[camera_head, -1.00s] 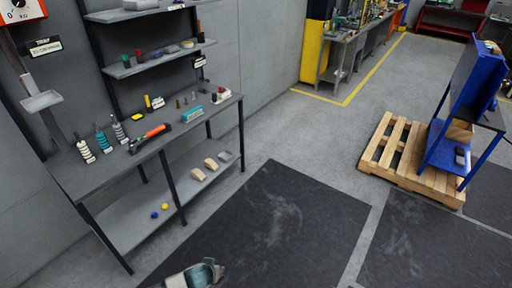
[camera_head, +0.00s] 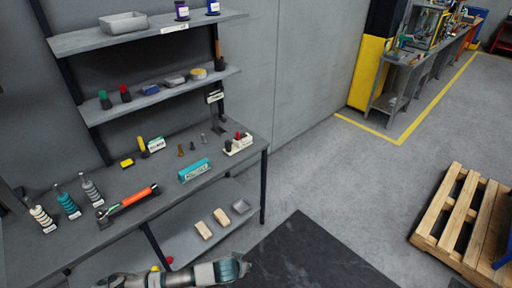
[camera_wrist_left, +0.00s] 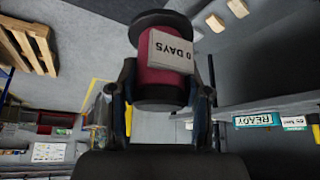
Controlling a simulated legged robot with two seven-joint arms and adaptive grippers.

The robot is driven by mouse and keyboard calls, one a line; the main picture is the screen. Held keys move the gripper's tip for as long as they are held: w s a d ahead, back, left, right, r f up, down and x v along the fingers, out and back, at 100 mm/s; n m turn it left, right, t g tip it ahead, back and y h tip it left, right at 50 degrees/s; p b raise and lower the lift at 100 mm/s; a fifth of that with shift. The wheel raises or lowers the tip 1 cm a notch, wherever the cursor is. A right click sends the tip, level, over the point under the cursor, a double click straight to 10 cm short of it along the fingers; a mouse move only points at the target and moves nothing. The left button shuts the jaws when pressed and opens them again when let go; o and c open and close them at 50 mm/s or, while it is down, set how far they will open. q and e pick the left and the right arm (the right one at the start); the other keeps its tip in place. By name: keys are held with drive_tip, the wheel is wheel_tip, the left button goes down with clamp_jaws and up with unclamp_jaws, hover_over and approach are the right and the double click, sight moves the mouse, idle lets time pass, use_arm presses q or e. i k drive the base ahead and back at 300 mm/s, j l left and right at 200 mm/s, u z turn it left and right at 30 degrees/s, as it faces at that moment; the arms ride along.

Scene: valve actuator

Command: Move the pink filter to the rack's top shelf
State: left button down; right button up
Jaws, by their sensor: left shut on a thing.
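The pink filter (camera_wrist_left: 160,75), a dark pink cylinder with a black rim and a white "0 DAYS" label, is in the left wrist view. My left gripper (camera_wrist_left: 161,97) is shut on it, one finger on each side. In the head view my arm shows at the bottom edge, in front of the bench; the filter cannot be made out there. The rack's top shelf (camera_head: 90,42) is at the upper left of the head view. It holds a grey bin (camera_head: 122,23), a purple-banded filter (camera_head: 182,11) and a blue-banded filter (camera_head: 213,7). My right gripper is not in view.
The rack's lower shelf (camera_head: 110,110) holds several small items. The bench (camera_head: 165,190) below carries a teal box (camera_head: 194,170), an orange-handled tool (camera_head: 130,200) and several ribbed parts.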

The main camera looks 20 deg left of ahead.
sight(161, 24)
drive_tip(key=i+u, duration=0.15)
drive_tip(key=i, duration=0.45)
drive_tip(key=i+l+u, duration=0.1)
drive_tip(key=i, duration=0.5)
drive_tip(key=i+l+u, duration=0.15)
drive_tip(key=i, duration=0.45)
drive_tip(key=l, duration=0.1)
